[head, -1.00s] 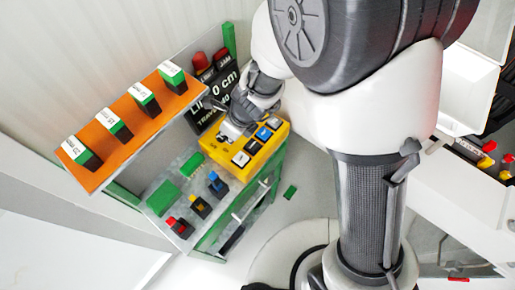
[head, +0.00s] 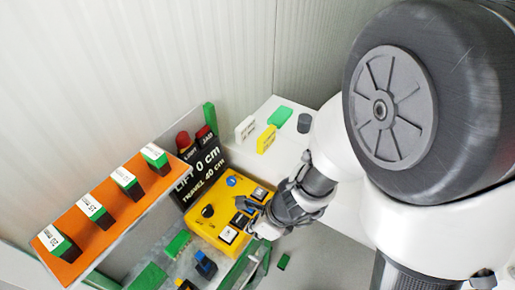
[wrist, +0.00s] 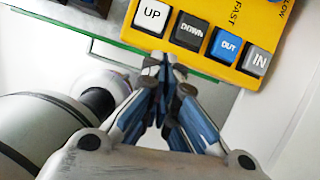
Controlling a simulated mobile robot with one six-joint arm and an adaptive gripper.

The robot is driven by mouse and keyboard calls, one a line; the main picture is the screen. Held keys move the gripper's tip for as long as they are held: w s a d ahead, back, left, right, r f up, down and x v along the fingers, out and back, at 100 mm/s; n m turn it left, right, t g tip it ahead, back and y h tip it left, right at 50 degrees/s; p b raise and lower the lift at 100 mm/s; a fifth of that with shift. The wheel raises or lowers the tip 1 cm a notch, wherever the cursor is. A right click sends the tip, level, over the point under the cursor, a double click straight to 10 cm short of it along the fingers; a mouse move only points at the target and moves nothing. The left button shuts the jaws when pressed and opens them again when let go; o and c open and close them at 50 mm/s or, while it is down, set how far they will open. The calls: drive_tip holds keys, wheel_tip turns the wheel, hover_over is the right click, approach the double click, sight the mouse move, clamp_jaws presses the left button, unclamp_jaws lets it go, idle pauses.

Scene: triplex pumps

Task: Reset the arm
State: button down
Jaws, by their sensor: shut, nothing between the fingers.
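My gripper (head: 256,230) is at the right front edge of the yellow control box (head: 206,229), with its fingers closed and empty. In the wrist view my gripper (wrist: 165,65) has its fingertips together, pointing at the box's lower edge, just below the UP button (wrist: 152,17) and the DOWN button (wrist: 190,31). The OUT button (wrist: 227,45) is blue and the IN button (wrist: 258,60) is grey. I cannot tell whether the fingertips touch the box. My arm hides part of the scene at right.
A black sign (head: 203,172) reads "LIFT 0 cm, TRAVEL 40 cm". An orange shelf (head: 110,232) holds several labelled green-and-black blocks at left. A white surface behind the box carries a green block (head: 280,116), a yellow block (head: 266,139) and a white block (head: 245,129).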

wheel_tip(320, 180, up, 14)
drive_tip(key=s+d+n+t+y+b, duration=0.1)
drive_tip(key=s+d+n, duration=0.1)
drive_tip(key=n, duration=1.1)
drive_tip(key=s+d+r+n+t+h, duration=0.1)
drive_tip(key=s+d+r+n+h, duration=0.1)
drive_tip(key=d+n, duration=0.3)
drive_tip(key=s+d+r+n+h, duration=0.3)
drive_tip(key=s+d+r+n, duration=0.1)
drive_tip(key=d, duration=0.4)
drive_tip(key=shift+s+r+n+t+b, duration=0.3)
drive_tip(key=shift+n+t+b, duration=0.1)
drive_tip(key=shift+n, duration=0.1)
